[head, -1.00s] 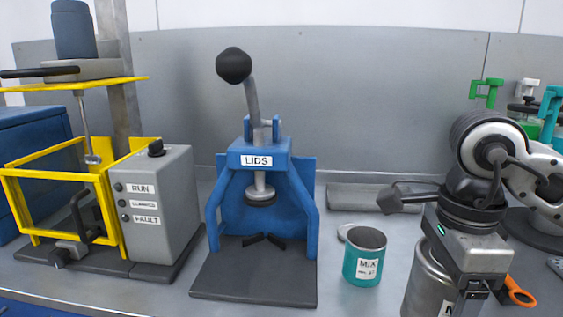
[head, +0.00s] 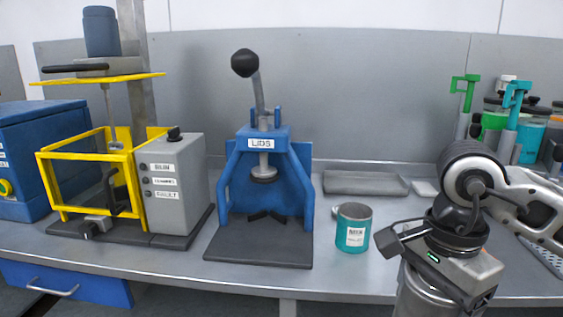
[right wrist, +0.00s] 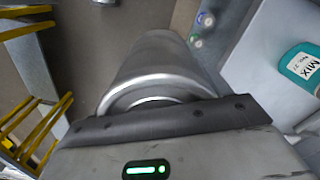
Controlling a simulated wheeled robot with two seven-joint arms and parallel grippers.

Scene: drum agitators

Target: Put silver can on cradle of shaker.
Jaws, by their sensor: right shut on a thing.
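A bare metal silver can (head: 421,303) is at the bottom right of the head view, in front of the bench edge, its lower part cut off. My right gripper (head: 440,284) is shut on it near the top. The can (right wrist: 160,62) also fills the upper middle of the right wrist view, in front of the gripper's dark bar. The shaker (head: 95,180), with a yellow cage and a grey box marked RUN and FAULT, stands at the left of the bench. Its cradle inside the cage looks empty. My left gripper is not in view.
A blue lid press (head: 264,170) marked LIDS stands mid-bench. A teal MIX can (head: 353,229) is between it and my right arm. A grey tray (head: 364,183) lies behind. Green and teal clamps (head: 463,100) stand at the back right. A blue drawer unit (head: 70,283) is below the bench.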

